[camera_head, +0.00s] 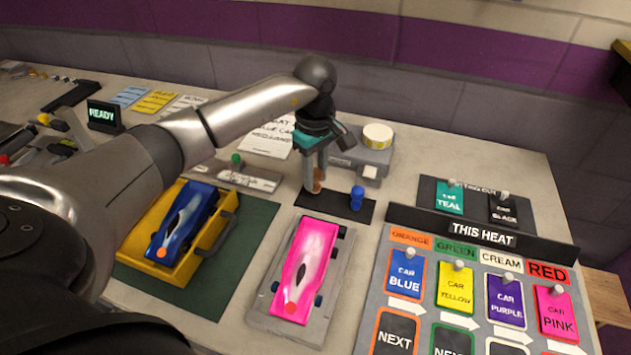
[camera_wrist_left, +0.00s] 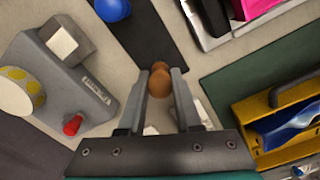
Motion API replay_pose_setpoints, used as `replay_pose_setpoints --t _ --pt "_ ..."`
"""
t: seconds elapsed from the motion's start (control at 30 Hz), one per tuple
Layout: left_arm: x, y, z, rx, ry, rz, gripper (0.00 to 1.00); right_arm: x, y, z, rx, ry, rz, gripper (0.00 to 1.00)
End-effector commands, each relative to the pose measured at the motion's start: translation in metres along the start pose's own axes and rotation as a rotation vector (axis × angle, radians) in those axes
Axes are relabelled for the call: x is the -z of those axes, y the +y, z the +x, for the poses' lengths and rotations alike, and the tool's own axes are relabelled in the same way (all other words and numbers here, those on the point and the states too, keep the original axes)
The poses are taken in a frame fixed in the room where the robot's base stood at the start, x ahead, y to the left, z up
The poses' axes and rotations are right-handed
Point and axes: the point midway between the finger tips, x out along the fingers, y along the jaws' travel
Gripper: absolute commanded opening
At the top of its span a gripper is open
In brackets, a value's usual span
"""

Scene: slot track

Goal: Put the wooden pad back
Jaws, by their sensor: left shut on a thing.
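The wooden pad (camera_head: 318,182) is a small brown, rounded piece between the fingertips of my left gripper (camera_head: 315,187). The wrist view shows the wooden pad (camera_wrist_left: 160,80) pinched between both fingers of the left gripper (camera_wrist_left: 162,85), its underside hidden. The gripper points down over the left part of a black mat (camera_head: 334,211), also in the wrist view (camera_wrist_left: 150,40). A blue knob (camera_head: 357,197) stands on the mat's right part. I cannot tell whether the wooden pad touches the mat. My right gripper is not in view.
A grey device (camera_head: 350,155) with a yellow-and-white roll is behind the mat. A pink car (camera_head: 305,268) on a grey block is in front. A blue car (camera_head: 185,225) sits in a yellow cradle (camera_head: 140,240) at left. A card board (camera_head: 465,290) fills the right.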

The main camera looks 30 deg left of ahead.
Motion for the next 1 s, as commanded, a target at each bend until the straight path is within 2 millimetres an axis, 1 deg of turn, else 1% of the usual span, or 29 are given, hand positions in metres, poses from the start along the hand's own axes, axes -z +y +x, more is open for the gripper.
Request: replay_pose_setpoints --t 0.03,0.13,0.37,0.5,0.53,0.77,0.8,1.0 --pt "-0.001 0.0 0.011 0.003 -0.002 0.0 0.0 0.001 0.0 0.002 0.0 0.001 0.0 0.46" --pt "-0.001 0.0 0.021 0.001 -0.001 0.0 0.0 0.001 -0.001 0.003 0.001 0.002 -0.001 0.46" --pt "0.0 0.0 0.021 -0.001 0.0 0.0 0.0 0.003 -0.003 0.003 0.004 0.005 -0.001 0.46" --pt "0.0 0.0 0.025 -0.001 0.0 0.0 0.0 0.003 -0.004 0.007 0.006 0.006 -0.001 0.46" --pt "0.0 0.0 0.025 0.0 0.0 0.001 0.35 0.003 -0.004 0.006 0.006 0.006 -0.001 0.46" --pt "0.0 0.0 0.024 0.0 0.0 0.0 0.61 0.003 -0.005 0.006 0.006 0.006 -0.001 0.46" --pt "0.0 0.0 0.024 0.0 0.0 0.0 0.63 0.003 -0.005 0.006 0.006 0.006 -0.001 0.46" --pt "0.0 0.0 0.024 0.0 0.0 0.0 0.63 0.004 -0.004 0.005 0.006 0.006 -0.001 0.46"
